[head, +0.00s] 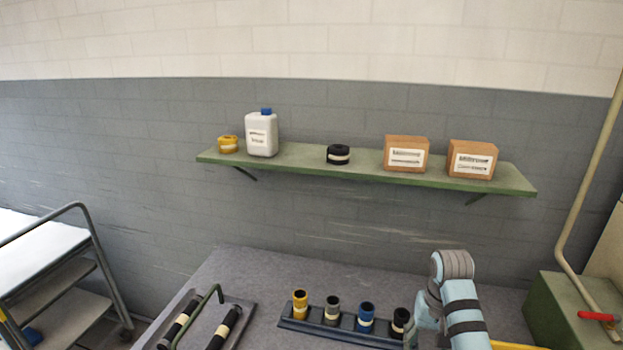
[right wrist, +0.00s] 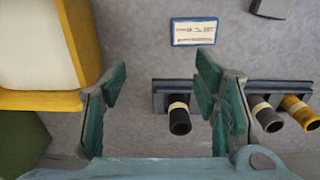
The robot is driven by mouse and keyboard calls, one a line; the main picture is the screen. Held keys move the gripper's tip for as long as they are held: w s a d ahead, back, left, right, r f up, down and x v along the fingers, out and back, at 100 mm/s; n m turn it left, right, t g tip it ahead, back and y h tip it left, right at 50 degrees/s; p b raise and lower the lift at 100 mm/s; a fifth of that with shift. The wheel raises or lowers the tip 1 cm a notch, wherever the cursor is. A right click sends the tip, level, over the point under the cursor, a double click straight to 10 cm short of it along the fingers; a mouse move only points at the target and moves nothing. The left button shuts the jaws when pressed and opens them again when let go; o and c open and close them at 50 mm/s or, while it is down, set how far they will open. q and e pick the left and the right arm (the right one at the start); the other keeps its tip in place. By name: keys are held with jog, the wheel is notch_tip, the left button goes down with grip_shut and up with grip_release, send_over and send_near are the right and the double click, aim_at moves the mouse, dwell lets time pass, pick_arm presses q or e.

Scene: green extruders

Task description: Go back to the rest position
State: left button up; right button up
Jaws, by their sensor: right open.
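My right gripper (right wrist: 162,72) is open and empty in the right wrist view, its two green-padded fingers spread above the table. A black cylinder with a cream band (right wrist: 180,118) shows between the fingers, apart from both, standing in the dark rack (right wrist: 159,87). The right finger covers part of the rack. In the head view my right arm (head: 460,306) is at the lower right, beside the rack's black cylinder (head: 400,321); its fingers cannot be made out there. My left gripper is not in view.
The rack also holds yellow (head: 300,303), grey (head: 332,309) and blue (head: 366,317) cylinders. A tray with a handle (head: 245,304) lies left. A yellow-rimmed bin (right wrist: 88,42) and a label card (right wrist: 194,31) are near my right gripper. A green shelf (head: 300,153) hangs behind.

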jog(key=shift+n+t+h, duration=0.4)
jog(key=shift+n+t, duration=0.3)
jog(key=shift+t, duration=0.1)
jog(key=s+f, duration=1)
jog(key=s, duration=0.1)
jog(key=shift+s+d+f, duration=0.1)
jog(key=shift+d+f, duration=0.2)
jog(key=shift+d, duration=0.1)
jog(key=s+n+t, duration=0.2)
jog(key=s, duration=1.6)
notch_tip(320, 180, down, 21)
jog(key=s+g+b, duration=0.1)
jog(key=s+b, duration=0.1)
jog(key=b, duration=0.1)
jog(key=s+d+f+g+b, duration=0.1)
jog(key=s+f+b, duration=0.1)
jog(key=s+f, duration=1.1)
jog(key=shift+s+d+f, duration=0.3)
jog(key=shift+s+f, duration=0.05)
jog(key=shift+f, duration=0.4)
